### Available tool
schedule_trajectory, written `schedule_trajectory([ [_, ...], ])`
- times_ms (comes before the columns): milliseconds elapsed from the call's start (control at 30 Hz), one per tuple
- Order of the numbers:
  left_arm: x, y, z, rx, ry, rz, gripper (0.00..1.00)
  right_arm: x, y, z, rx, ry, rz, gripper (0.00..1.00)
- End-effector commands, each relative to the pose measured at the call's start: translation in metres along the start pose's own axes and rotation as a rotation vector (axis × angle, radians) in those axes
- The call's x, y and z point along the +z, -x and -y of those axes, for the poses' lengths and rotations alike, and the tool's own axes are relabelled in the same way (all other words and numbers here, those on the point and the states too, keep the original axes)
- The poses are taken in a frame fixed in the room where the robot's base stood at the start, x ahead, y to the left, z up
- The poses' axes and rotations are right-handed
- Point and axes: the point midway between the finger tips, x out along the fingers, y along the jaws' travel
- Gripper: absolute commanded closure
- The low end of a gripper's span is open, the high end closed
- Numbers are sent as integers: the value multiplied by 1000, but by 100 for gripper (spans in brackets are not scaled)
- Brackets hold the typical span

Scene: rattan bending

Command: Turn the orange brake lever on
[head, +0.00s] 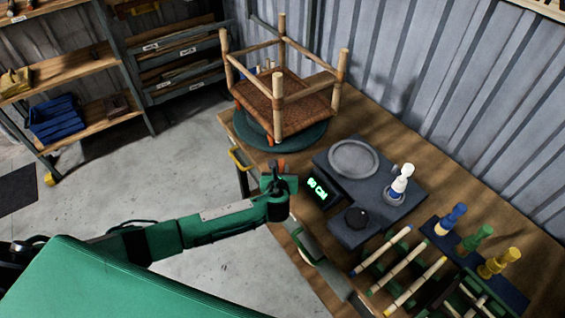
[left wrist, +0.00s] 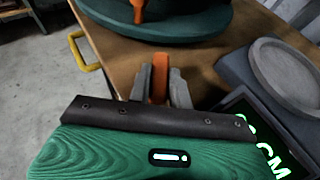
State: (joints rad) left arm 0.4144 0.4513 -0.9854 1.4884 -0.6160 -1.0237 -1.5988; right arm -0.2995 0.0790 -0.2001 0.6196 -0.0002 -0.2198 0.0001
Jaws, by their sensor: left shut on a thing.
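The orange brake lever (left wrist: 160,75) stands by the table's edge in the left wrist view, between the two grey fingers of my left gripper (left wrist: 162,88). The gripper is shut on it. In the head view my left gripper (head: 281,174) is at the table's left edge, in front of the round green turntable (head: 303,141), and only a bit of the orange lever (head: 281,162) shows; its lower part is hidden. Another orange piece (left wrist: 138,10) is at the turntable in the left wrist view. My right gripper is not in view.
An upside-down wooden stool (head: 290,100) with a woven seat rests on the turntable. A dark device with a lit display (head: 317,189) and a round plate (head: 353,157) is to the right. A yellow handle (head: 237,159) juts from the table's edge.

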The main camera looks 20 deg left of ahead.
Motion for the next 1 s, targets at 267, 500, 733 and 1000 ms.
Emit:
schedule_trajectory([
  [267, 2, 0, -7, -242, -105, 0, 100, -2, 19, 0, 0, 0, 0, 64],
  [500, 1, -4, -11, -450, -192, 1, 100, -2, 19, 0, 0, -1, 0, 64],
  [733, 0, -6, -14, -627, -265, 1, 100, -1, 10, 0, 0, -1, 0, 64],
  [1000, 0, -8, -15, -772, -323, 1, 100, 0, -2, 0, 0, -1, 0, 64],
])
